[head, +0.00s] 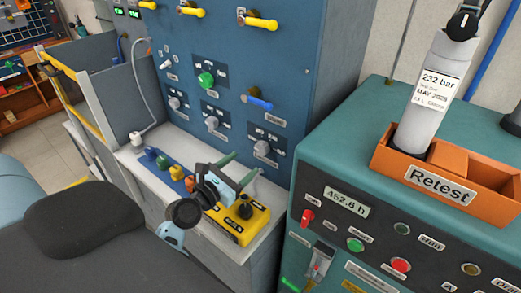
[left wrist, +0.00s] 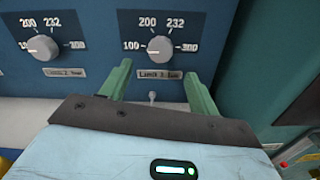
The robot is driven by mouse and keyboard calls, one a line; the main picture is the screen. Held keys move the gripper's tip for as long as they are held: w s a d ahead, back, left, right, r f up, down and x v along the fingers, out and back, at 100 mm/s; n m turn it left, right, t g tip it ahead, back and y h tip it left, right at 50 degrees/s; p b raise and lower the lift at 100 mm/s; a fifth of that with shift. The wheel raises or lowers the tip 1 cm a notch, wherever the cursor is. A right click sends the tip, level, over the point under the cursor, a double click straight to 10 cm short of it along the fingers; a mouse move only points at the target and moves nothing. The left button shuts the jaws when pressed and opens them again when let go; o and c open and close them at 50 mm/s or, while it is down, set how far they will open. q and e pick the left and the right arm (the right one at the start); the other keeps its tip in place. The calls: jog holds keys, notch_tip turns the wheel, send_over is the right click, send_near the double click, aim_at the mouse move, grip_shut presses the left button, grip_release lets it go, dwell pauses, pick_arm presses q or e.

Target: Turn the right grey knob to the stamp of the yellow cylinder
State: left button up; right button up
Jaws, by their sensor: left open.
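The right grey knob (head: 262,148) is on the lower right of the blue panel. In the left wrist view this knob (left wrist: 160,47) has a dial marked 100, 200, 232 and 300, and its white pointer mark faces left, toward 100. My left gripper (head: 238,169) is open and empty, its two green fingers pointing at the panel just below the knob. In the left wrist view its fingertips (left wrist: 157,76) stand to either side below the knob, apart from it. A pale grey cylinder (head: 419,120) carries a label reading 232 bar. I see no yellow cylinder. My right gripper is out of view.
The grey cylinder stands in an orange Retest tray (head: 381,155) on the teal cabinet. Another grey knob (left wrist: 43,48) is to the left. A blue lever (head: 258,102) is above the right knob. A yellow box (head: 243,222) sits on the ledge below my gripper.

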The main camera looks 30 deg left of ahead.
aim_at(259, 151)
pick_arm(q)
jog(key=shift+w+d, duration=0.15)
jog(key=shift+w, duration=1.75)
jog(key=shift+w+d, duration=0.15)
jog(key=shift+w, duration=1.75)
jog(key=c, duration=1)
